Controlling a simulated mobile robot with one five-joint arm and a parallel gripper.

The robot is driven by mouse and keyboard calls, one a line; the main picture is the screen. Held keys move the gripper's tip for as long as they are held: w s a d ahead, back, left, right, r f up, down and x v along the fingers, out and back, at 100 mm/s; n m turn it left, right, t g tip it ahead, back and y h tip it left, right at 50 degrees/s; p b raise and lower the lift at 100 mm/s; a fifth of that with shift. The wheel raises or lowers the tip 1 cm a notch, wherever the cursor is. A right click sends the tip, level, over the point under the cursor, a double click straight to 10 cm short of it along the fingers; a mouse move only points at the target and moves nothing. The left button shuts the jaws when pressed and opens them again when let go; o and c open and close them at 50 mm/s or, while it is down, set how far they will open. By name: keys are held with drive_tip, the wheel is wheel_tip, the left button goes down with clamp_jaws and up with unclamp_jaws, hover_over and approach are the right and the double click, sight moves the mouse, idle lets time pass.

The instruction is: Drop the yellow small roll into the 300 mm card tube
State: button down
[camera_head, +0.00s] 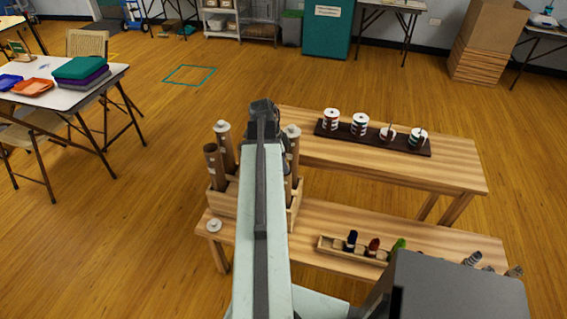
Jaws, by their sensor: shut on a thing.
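A wooden holder (226,205) on the near table's left end holds several upright card tubes. At its left are a brown tube without a cap (214,168) and a tube with a pale cap (226,150). Another capped tube (293,146) shows right of my arm. Which one is the 300 mm tube, I cannot read. My gripper (264,112) is at the arm's far end, seen from behind, above the holder area. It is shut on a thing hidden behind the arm. No yellow roll shows anywhere. My arm hides the holder's middle.
A pale round cap (214,226) lies on the near table (330,216). A wooden rack (328,246) there holds dark, red and green rolls. Behind, a table (440,172) carries a dark board (345,132) with several spools.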

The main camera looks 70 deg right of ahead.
drive_tip(key=shift+f+b, duration=0.4)
drive_tip(key=shift+f, duration=0.35)
drive_tip(key=shift+a, duration=0.1)
drive_tip(key=c, duration=0.8)
unclamp_jaws()
drive_tip(key=shift+c, duration=0.2)
drive_tip(key=p+v, duration=0.7)
drive_tip(key=v, duration=0.1)
drive_tip(key=shift+p, duration=0.4)
